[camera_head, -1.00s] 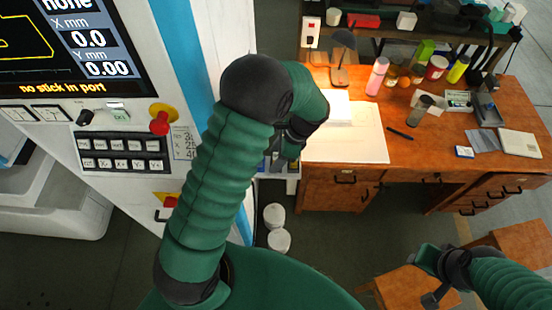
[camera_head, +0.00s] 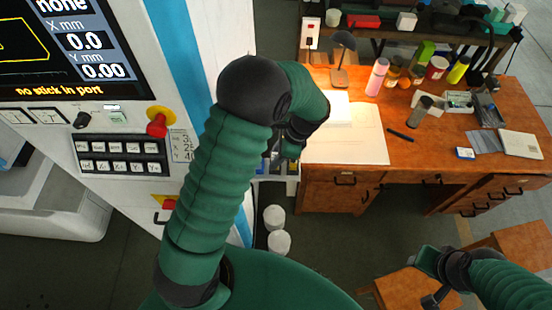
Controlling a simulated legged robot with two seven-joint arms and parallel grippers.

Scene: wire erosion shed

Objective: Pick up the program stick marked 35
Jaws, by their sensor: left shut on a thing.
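My left arm reaches up past the machine, and its gripper (camera_head: 284,150) is partly hidden behind its own dark wrist. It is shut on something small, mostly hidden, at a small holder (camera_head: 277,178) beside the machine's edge. Small blue and yellow bits show by the fingers, but no number can be read, so I cannot make out the stick marked 35. My right gripper (camera_head: 430,280) is low at the right, apart from the desk; its fingers are not clear. The machine screen (camera_head: 60,50) reads "no stick in port".
A wooden desk (camera_head: 440,150) stands at the right with a lamp (camera_head: 342,60), papers, a pink bottle (camera_head: 377,77), several jars and a pen (camera_head: 400,135). The machine's button panel (camera_head: 122,157) and red knob (camera_head: 157,125) are left of my arm. White round containers (camera_head: 277,230) stand on the floor.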

